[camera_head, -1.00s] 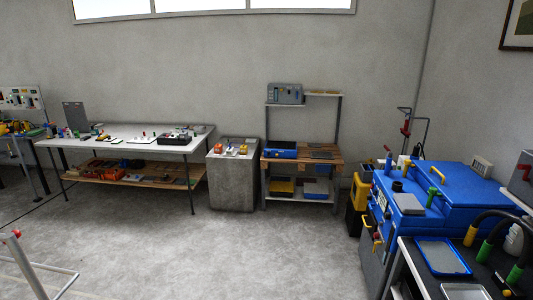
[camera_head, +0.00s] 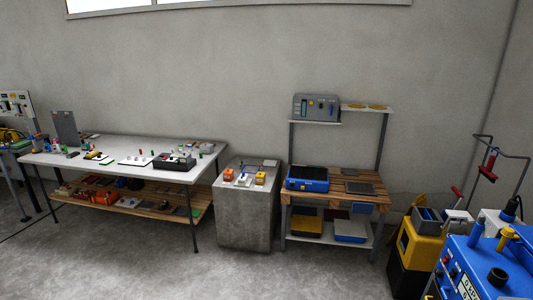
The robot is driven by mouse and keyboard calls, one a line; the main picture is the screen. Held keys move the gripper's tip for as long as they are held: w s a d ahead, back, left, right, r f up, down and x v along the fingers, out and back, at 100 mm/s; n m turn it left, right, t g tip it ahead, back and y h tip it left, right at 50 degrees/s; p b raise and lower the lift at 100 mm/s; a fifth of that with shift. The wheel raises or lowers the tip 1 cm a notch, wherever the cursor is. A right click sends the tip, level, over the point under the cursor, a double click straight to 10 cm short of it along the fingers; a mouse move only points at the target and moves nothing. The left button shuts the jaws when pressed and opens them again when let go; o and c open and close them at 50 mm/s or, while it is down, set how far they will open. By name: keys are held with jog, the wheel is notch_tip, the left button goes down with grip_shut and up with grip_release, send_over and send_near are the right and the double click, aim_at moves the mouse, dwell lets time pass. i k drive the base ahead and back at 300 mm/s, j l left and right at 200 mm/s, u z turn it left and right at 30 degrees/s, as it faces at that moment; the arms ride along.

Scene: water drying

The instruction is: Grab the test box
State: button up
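No object here can be told for sure as the test box. A grey box with dials and a small panel (camera_head: 316,107) stands on the upper shelf of the wooden workbench, right of centre. A blue box with a dark top (camera_head: 308,179) sits on the workbench top (camera_head: 349,196) below it. A black case (camera_head: 174,161) lies on the white table (camera_head: 128,149) at the left. My gripper is not in view.
A grey cabinet (camera_head: 245,218) with small orange and yellow items stands between table and workbench. A blue machine (camera_head: 487,262) and a yellow bin (camera_head: 417,243) stand at the right. The concrete floor (camera_head: 200,270) in front is mostly clear.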

aim_at(245, 182)
jog(key=i, duration=2.05)
jog(key=i+u, duration=0.1)
jog(key=i, duration=0.4)
jog(key=i+l+u, duration=0.1)
jog(key=i, duration=0.45)
jog(key=i+l+u, duration=0.1)
jog(key=i, duration=0.4)
jog(key=i+l+u, duration=0.15)
jog(key=i, duration=0.35)
jog(key=i+l+u, duration=0.25)
jog(key=i, duration=0.2)
